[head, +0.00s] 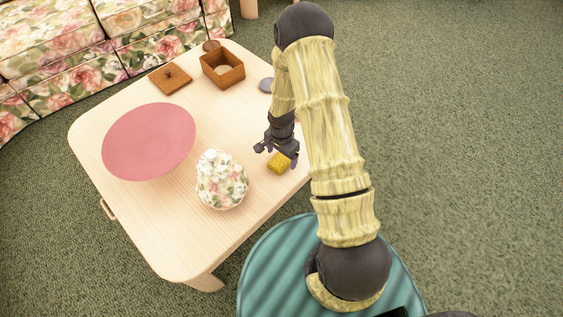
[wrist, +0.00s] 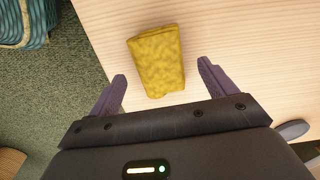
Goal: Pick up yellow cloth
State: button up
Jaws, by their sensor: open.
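The yellow cloth (head: 279,163) is a small folded, textured block lying on the light wooden table (head: 170,228) near its right edge. In the wrist view the yellow cloth (wrist: 157,61) lies on the table just beyond the fingertips, roughly centred between them and slightly tilted. My gripper (head: 275,153) is open above the table, close to the cloth. In the wrist view my gripper (wrist: 162,70) shows its two fingers apart with nothing between them but the near end of the cloth.
A floral egg-shaped object (head: 221,180) stands left of the cloth. A pink round dish (head: 149,141) lies farther left. At the back are a wooden box (head: 222,69), its lid (head: 170,78) and a grey disc (head: 266,85). A floral sofa (head: 60,60) stands behind.

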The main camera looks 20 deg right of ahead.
notch_tip(320, 180, down, 3)
jog(key=shift+r, duration=0.2)
jog(key=shift+r, duration=0.1)
jog(key=shift+c, duration=0.4)
jog(key=c, duration=1)
